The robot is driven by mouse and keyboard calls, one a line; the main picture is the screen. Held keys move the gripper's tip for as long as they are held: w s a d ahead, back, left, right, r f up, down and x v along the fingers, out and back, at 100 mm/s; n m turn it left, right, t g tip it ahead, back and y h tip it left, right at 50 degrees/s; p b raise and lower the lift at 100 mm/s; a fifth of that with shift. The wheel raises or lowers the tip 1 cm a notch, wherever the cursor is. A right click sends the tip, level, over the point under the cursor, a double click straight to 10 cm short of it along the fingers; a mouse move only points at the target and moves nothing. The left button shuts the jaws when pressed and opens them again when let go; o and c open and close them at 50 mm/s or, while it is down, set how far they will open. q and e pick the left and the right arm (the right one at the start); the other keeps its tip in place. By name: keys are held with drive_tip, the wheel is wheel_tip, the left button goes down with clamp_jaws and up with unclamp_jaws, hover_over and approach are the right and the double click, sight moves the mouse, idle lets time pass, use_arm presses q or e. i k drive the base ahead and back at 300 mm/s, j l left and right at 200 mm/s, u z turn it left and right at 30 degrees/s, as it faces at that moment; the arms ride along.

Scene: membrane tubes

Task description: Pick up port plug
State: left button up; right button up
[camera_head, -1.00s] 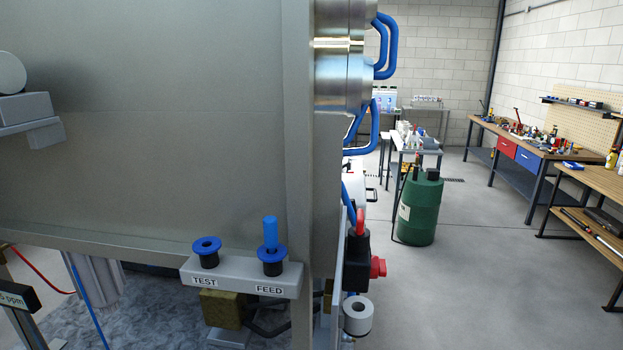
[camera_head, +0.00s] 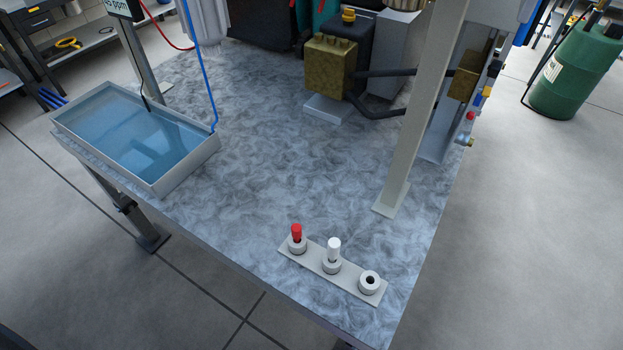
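A small grey rack (camera_head: 349,288) with three round sockets lies near the front edge of the marbled table. A red plug (camera_head: 296,232) stands upright in its left socket. A white plug (camera_head: 333,249) stands upright in its middle socket. The right socket (camera_head: 369,281) is empty, with a dark hole. I cannot tell which of the two is the port plug. Neither of my grippers shows in the view.
The marbled table top (camera_head: 260,160) is clear around the rack. A tray of blue liquid (camera_head: 203,158) sits at its left. A grey post (camera_head: 420,120) stands behind the rack. A brass block (camera_head: 330,65) with dark hoses is at the back. A green drum (camera_head: 571,78) stands on the floor at right.

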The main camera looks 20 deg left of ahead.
sight(296, 228)
drive_tip(key=j+z, duration=0.15)
drive_tip(key=j, duration=0.35)
drive_tip(key=k+j+z, duration=0.15)
drive_tip(key=j, duration=0.3)
drive_tip(key=j+z, duration=0.15)
drive_tip(key=j, duration=0.35)
drive_tip(key=k+j+z, duration=0.15)
drive_tip(key=j, duration=0.35)
